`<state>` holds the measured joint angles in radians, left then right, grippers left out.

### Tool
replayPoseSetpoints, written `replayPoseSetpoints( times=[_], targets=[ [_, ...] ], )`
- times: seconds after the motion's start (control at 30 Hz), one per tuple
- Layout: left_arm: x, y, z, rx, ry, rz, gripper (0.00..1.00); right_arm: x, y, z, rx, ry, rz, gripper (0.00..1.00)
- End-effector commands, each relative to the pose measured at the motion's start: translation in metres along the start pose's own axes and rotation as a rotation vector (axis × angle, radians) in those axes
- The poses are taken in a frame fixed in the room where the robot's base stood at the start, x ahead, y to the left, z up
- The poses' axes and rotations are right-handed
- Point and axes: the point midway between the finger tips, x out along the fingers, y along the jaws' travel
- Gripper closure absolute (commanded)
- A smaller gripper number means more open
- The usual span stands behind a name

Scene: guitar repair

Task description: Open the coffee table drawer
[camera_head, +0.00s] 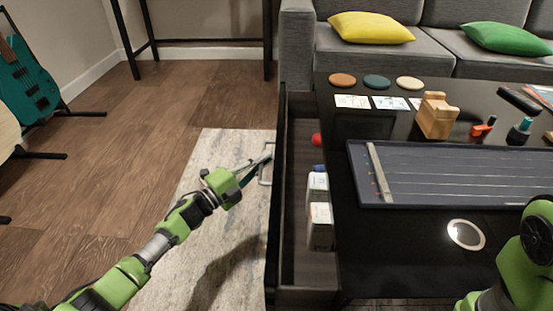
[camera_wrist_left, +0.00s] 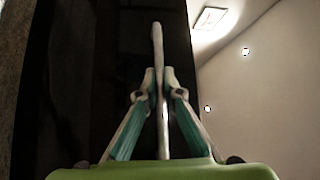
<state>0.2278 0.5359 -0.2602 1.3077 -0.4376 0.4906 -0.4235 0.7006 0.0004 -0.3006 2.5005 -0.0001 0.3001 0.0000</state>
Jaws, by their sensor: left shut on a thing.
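The coffee table (camera_head: 345,235) is black and stands on the right of the head view. Its drawer (camera_head: 301,268) is pulled out on the left side of the table, showing a red thing, a blue thing and white boxes inside. My left gripper (camera_head: 257,166) is at the drawer's outer front, shut on the metal drawer handle (camera_head: 266,174). In the left wrist view the handle (camera_wrist_left: 157,60) stands between the two fingers (camera_wrist_left: 158,88), with the dark drawer front behind it. My right arm shows at the lower right of the head view; its gripper is out of view.
On the tabletop lie a dark fretted tray (camera_head: 450,176), a wooden block (camera_head: 436,116), coasters (camera_head: 376,81) and a round silver ring (camera_head: 466,234). A grey sofa (camera_head: 390,65) stands behind. The rug (camera_head: 215,160) and wooden floor left of the drawer are clear. Guitars stand at far left.

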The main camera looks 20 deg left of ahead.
Motion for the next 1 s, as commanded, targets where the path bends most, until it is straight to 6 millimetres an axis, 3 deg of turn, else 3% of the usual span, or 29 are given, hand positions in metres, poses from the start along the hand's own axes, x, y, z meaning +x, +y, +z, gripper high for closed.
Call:
replayPoseSetpoints(
  times=[0.53,0.8,1.0],
  targets=[
    [-0.097,-0.022,0.097,0.001,-0.002,0.004,1.0,-0.008,-0.001,-0.001,0.001,-0.004,0.002,0.51],
    [-0.123,-0.03,0.122,-0.002,0.0,0.003,1.0,-0.013,-0.002,-0.004,0.0,-0.002,0.002,0.51],
    [-0.131,-0.033,0.129,-0.001,0.001,0.002,1.0,-0.014,-0.003,-0.004,-0.001,-0.001,0.001,0.51]
  ],
)
